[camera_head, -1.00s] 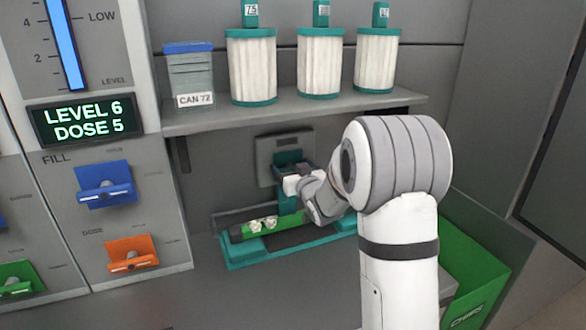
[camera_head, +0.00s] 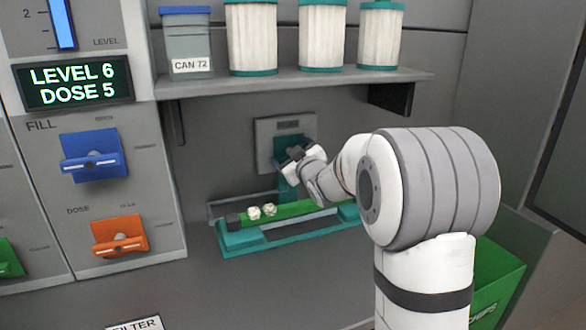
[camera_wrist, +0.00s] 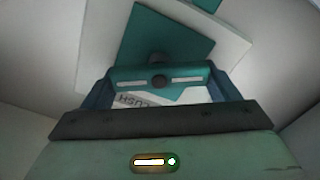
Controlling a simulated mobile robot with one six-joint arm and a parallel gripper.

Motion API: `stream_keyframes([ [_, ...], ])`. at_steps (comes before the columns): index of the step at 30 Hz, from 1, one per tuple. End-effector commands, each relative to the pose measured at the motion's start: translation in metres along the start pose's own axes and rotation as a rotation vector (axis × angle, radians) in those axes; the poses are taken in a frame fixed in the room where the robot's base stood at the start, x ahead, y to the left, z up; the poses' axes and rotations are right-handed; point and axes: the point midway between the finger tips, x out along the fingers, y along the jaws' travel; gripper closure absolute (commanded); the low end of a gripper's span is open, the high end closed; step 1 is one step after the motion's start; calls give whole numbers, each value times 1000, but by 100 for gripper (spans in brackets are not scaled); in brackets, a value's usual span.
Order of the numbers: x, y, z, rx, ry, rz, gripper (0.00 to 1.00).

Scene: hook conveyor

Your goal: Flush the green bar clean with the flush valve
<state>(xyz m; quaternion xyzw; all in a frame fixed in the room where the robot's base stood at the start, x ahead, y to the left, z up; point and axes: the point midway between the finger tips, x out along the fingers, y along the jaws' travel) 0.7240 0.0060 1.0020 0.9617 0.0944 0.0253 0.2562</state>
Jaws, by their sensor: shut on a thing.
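The green bar (camera_head: 296,208) lies in a teal cradle (camera_head: 240,238) against the back wall below the shelf. Two whitish lumps (camera_head: 262,211) sit on its left part. The flush valve (camera_head: 290,142) is a teal piece on a grey wall plate above the bar. My gripper (camera_head: 297,157) is at the valve, just above the bar. In the wrist view, the valve's teal handle (camera_wrist: 135,82) lies between my gripper's fingers (camera_wrist: 160,82), and my gripper is shut on it. Part of a "FLUSH" label shows behind the handle. The bar is not clear in the wrist view.
A shelf (camera_head: 290,85) with filters and a blue-lidded can (camera_head: 188,42) overhangs the valve. At left is a panel with a blue fill handle (camera_head: 92,160) and an orange dose handle (camera_head: 119,237). A green chips bin (camera_head: 497,275) stands at right, partly behind my arm.

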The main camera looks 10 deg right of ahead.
Motion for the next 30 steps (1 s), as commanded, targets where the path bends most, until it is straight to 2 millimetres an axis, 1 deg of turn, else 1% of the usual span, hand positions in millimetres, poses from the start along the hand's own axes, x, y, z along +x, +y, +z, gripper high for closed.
stream_keyframes([
  [1,0,-4,6,-46,3,2,41],
  [2,0,-4,6,-75,3,2,41],
  [18,0,-7,5,-564,2,2,41],
  [24,0,-6,4,-692,1,2,41],
  [30,0,-6,4,-772,0,0,41],
])
